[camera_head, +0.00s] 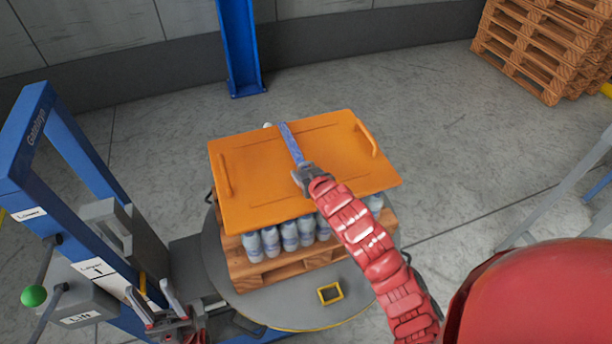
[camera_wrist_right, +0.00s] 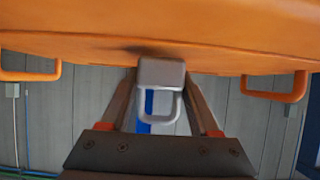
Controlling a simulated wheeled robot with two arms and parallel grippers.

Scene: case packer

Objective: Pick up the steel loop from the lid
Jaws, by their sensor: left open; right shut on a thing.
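The orange lid (camera_head: 262,185) lies on bottles on a pallet, with a raised handle at each side. My right gripper (camera_head: 303,176) is over the lid's middle in the head view. In the right wrist view, the gripper (camera_wrist_right: 162,105) is shut on the steel loop (camera_wrist_right: 173,119), whose grey block (camera_wrist_right: 161,73) overlaps the lid (camera_wrist_right: 230,58) in view. I cannot tell whether the block touches the lid. The loop is hidden in the head view. My left gripper (camera_head: 157,308) is open and empty at the lower left, by the blue machine.
A blue strip (camera_head: 291,143) lies beyond my right gripper. Clear bottles (camera_head: 288,236) stand on the wooden pallet (camera_head: 262,272) on a round turntable (camera_head: 285,312). A blue machine (camera_head: 68,135) stands left. Stacked pallets (camera_head: 545,50) stand back right.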

